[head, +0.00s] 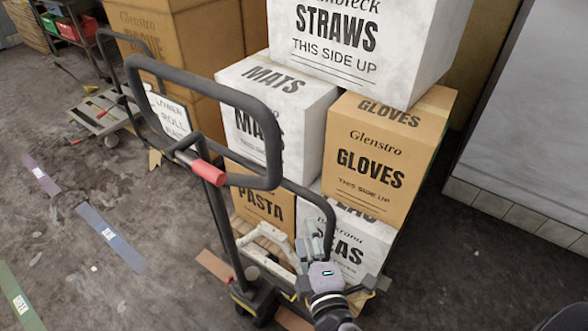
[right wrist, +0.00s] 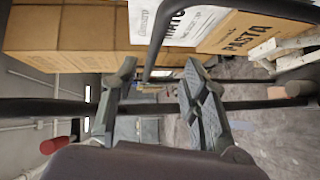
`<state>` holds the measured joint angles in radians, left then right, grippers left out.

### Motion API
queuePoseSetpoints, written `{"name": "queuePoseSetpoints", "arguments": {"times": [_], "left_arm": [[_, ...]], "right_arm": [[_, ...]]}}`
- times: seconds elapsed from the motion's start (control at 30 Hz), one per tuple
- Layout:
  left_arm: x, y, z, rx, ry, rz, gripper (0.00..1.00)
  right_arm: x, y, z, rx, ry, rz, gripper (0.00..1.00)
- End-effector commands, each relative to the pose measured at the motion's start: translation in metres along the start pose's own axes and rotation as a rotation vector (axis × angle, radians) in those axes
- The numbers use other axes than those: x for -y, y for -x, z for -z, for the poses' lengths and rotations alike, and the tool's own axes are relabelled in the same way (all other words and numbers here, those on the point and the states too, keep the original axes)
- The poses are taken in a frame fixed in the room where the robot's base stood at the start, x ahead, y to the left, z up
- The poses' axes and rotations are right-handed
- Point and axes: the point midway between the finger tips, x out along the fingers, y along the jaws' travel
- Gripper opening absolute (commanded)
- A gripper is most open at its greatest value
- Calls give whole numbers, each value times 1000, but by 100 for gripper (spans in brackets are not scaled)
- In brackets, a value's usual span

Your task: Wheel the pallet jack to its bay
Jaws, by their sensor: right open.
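The pallet jack stands in the middle of the head view, with a black loop handle (head: 270,125) and a red lever (head: 208,172). Its forks are under a wooden pallet (head: 262,232) stacked with cartons, including a gloves box (head: 375,160) and a white straws box (head: 345,45). My right gripper (head: 338,262) is low beside the jack's lower hoop, in front of the cartons. In the right wrist view, the fingers (right wrist: 160,85) are apart, with a dark bar crossing behind or between them; I cannot tell which. My left gripper is out of view.
Colored floor strips lie left: purple (head: 41,176), blue (head: 110,238) and green (head: 20,300), with labels. A low grey cart (head: 105,115) stands at the back left, near more tall cartons (head: 175,40). A pale wall (head: 530,120) bounds the right. The left floor is mostly open.

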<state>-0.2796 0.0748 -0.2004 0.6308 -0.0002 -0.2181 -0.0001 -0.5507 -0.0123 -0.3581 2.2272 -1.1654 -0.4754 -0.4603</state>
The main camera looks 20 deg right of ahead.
Motion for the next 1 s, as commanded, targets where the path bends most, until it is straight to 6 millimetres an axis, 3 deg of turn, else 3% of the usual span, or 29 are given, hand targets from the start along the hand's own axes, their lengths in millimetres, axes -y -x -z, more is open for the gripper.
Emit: {"name": "queuePoseSetpoints", "arguments": {"times": [0.13,0.33,0.47,0.57,0.8,1.0], "left_arm": [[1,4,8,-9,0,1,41],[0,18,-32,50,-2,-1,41],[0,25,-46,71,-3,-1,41],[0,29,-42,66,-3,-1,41],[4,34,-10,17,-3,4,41],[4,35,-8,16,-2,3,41]], "right_arm": [[-1,-4,0,-2,3,-1,41],[-4,-40,1,-3,4,-3,41],[-3,-70,1,-2,3,-2,41],[-3,-92,1,-1,2,-2,41],[-2,-140,1,-1,2,0,41],[0,-164,0,-1,2,0,41]]}}
